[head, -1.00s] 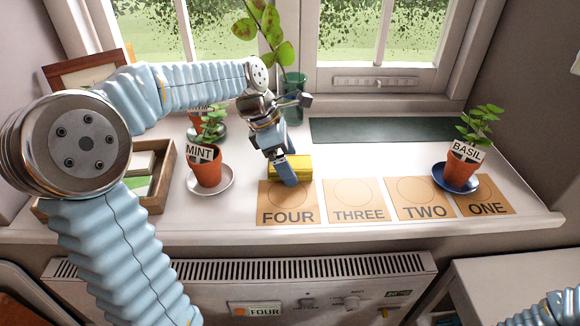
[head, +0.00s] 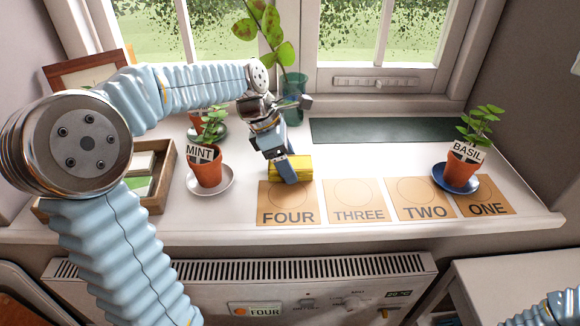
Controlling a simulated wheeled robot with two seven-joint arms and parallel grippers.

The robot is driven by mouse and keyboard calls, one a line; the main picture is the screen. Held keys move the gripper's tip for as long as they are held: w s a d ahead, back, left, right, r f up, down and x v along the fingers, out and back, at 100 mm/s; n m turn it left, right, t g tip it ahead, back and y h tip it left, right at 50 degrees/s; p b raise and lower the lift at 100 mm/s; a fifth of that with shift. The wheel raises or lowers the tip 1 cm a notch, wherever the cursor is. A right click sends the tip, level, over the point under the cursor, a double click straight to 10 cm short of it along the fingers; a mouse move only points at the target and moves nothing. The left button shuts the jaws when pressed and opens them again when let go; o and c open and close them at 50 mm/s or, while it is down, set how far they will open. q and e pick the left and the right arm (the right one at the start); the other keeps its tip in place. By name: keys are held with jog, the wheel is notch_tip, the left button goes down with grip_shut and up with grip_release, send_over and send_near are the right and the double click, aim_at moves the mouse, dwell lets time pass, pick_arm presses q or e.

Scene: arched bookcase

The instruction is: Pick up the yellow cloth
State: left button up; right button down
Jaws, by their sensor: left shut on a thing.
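The yellow cloth (head: 301,166) is a small folded or rolled bundle on the white windowsill, just behind the card marked FOUR. My left gripper (head: 289,176) reaches down over it from the left, with its fingers shut on the cloth. The fingers cover the cloth's left part. The cloth appears to rest on the sill still. My right gripper is out of view; only a bit of my right arm shows at the lower right corner.
Cards FOUR (head: 288,205), THREE (head: 358,203), TWO (head: 422,200) and ONE (head: 484,196) line the sill's front. A MINT pot (head: 206,171) stands left, a BASIL pot (head: 461,168) right. A glass vase (head: 293,98) and dark green mat (head: 385,130) are behind. A wooden box (head: 160,185) is at left.

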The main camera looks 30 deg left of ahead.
aim_at(296, 164)
pick_arm(q)
jog(key=shift+r, duration=0.1)
jog(key=shift+r, duration=0.55)
notch_tip(296, 164, up, 3)
jog(key=shift+s+d+f, duration=0.1)
jog(key=shift+s, duration=0.05)
jog(key=s+d+r, duration=0.7)
jog(key=s+r, duration=0.2)
jog(key=s, duration=0.2)
jog(key=shift+s+d+r, duration=0.15)
jog(key=shift+s, duration=0.15)
